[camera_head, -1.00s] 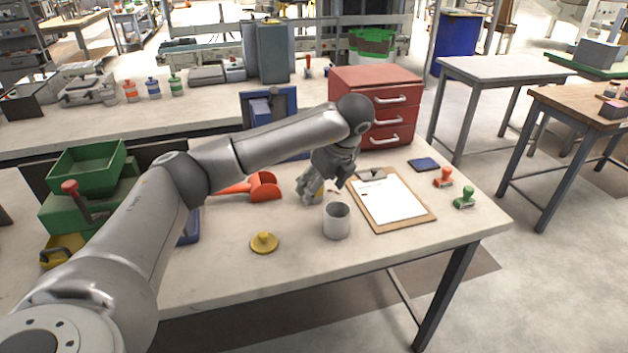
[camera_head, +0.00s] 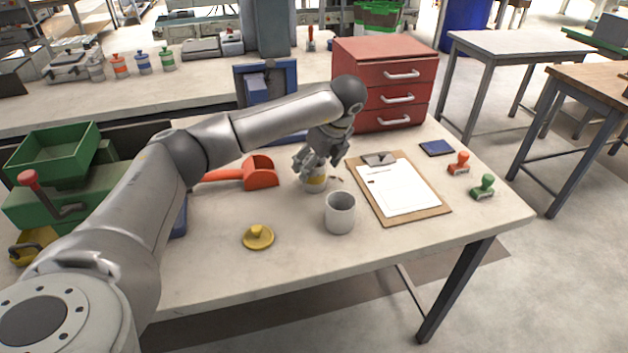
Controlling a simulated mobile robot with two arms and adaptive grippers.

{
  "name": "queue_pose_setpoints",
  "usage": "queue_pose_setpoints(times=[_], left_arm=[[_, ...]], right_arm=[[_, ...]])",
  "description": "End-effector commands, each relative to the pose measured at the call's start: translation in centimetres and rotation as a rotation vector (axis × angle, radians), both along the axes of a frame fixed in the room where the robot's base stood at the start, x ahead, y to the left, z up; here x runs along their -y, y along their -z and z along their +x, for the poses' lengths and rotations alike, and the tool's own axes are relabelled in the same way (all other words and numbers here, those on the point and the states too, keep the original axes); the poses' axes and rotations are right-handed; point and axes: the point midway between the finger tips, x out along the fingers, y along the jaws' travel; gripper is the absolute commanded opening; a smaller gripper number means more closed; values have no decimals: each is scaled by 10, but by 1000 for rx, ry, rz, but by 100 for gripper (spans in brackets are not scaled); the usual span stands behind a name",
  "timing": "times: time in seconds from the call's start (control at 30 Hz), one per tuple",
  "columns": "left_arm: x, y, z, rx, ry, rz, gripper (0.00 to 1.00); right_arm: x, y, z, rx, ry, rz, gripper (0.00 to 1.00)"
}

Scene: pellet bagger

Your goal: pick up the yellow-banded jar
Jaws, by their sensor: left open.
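The yellow-banded jar (camera_head: 315,184) stands on the near table, left of the clipboard and behind a grey-white cup. My right gripper is not in view.
The open cup (camera_head: 339,214) stands close in front of the jar. A yellow knobbed lid (camera_head: 258,237), an orange scoop (camera_head: 260,173) and a clipboard (camera_head: 402,190) lie around it. A red drawer unit (camera_head: 383,80) stands behind.

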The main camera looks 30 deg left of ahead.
Motion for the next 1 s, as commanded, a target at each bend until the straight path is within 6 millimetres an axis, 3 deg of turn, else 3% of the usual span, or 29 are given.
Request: queue_pose_setpoints(times=[0.3, 0.57, 1.0], left_arm=[[-20, 41, 4, 0, -1, 0, 74], [-22, 41, 4, 1, 0, 0, 73], [-22, 41, 4, 0, 0, 0, 17]], right_arm=[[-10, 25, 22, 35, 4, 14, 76], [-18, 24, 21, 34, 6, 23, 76], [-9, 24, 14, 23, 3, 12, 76]])
